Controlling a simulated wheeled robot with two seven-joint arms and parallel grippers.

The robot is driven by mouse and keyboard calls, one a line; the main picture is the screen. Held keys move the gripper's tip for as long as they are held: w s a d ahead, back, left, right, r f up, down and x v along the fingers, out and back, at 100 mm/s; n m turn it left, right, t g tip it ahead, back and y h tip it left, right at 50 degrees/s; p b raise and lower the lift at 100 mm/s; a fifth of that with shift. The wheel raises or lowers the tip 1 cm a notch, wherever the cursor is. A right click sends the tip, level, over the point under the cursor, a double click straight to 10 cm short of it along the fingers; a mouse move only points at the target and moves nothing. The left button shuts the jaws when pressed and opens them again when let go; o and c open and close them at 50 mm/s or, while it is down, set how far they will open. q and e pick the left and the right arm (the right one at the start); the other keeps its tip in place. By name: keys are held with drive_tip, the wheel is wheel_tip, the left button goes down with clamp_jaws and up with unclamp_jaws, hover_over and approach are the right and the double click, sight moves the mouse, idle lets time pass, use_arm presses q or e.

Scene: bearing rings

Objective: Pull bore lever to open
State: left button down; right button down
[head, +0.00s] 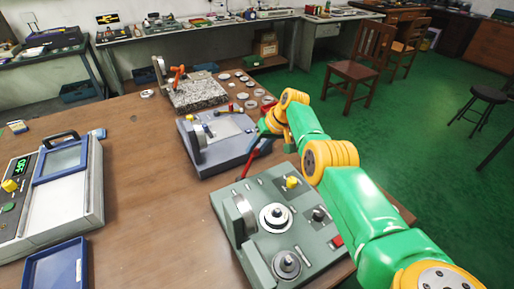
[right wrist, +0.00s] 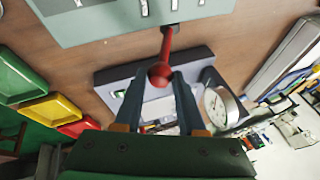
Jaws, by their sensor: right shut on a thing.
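The bore lever is a red rod with a round red knob (right wrist: 160,74). In the right wrist view it comes out of the edge of the grey-green gauge unit (right wrist: 110,22). In the head view the lever's red rod (head: 249,164) leans up from the back edge of that unit (head: 232,205), and its knob is hidden by my gripper. My right gripper (right wrist: 160,78) is shut on the knob, with one dark finger on each side of it. In the head view my right gripper (head: 264,133) is partly hidden by my own arm. My left gripper is not in view.
A blue-grey unit (head: 205,165) stands just behind the lever, close to my right gripper. A granite block (head: 198,92) and several rings lie further back. A grey machine with a green display (head: 95,205) and a blue tray (head: 40,270) stand at left. Bare wood lies between.

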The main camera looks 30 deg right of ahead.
drive_tip(key=shift+s+d+f, duration=0.2)
drive_tip(key=shift+f, duration=0.05)
drive_tip(key=c, duration=0.7)
unclamp_jaws()
drive_tip(key=shift+o, duration=0.9)
drive_tip(key=shift+d+f, duration=0.15)
drive_tip(key=shift+d, duration=0.15)
drive_tip(key=shift+w, duration=0.2)
